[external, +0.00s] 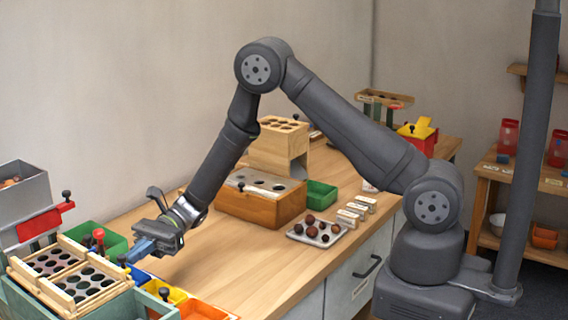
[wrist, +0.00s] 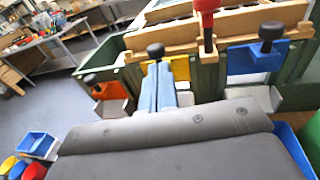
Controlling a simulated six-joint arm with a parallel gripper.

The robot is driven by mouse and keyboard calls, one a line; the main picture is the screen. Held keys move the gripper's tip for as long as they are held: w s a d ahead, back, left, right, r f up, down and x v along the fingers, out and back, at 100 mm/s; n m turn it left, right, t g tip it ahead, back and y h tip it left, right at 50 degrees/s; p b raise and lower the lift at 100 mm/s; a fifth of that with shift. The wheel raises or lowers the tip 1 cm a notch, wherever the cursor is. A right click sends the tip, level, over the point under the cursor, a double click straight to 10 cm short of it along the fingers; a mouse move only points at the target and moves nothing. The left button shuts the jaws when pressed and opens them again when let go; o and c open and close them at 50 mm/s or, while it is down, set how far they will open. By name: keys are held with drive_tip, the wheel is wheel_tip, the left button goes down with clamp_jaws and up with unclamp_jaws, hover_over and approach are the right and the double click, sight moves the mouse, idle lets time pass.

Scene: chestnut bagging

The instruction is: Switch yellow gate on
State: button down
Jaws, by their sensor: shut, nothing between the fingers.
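The yellow gate (wrist: 180,68) shows in the wrist view as a small yellow plate on the front of the green-framed sorter. A black knob (wrist: 155,50) stands up at its left end. My gripper (wrist: 158,86) is shut and empty, its blue fingers pointing at the sorter just below this knob. The fingers hide part of the yellow plate, and I cannot tell whether they touch the knob. In the external view my gripper (external: 141,249) is low beside the sorter (external: 72,270); the yellow gate is not clearly seen there.
A blue gate (wrist: 254,58) with a black knob is right of the yellow one, and an orange gate (wrist: 104,91) is left. A red knob (wrist: 207,14) stands between yellow and blue. Yellow (external: 178,295) and orange bins (external: 203,310) line the front. The bench (external: 235,255) right of my gripper is clear.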

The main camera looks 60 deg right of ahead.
idle(0.3)
drive_tip(key=shift+a+r, duration=0.2)
drive_tip(key=shift+r, duration=0.3)
drive_tip(key=shift+a+r, duration=0.15)
drive_tip(key=shift+r, duration=0.3)
drive_tip(key=w+d+f, duration=0.2)
drive_tip(key=d, duration=1.1)
drive_tip(key=shift+f, duration=0.3)
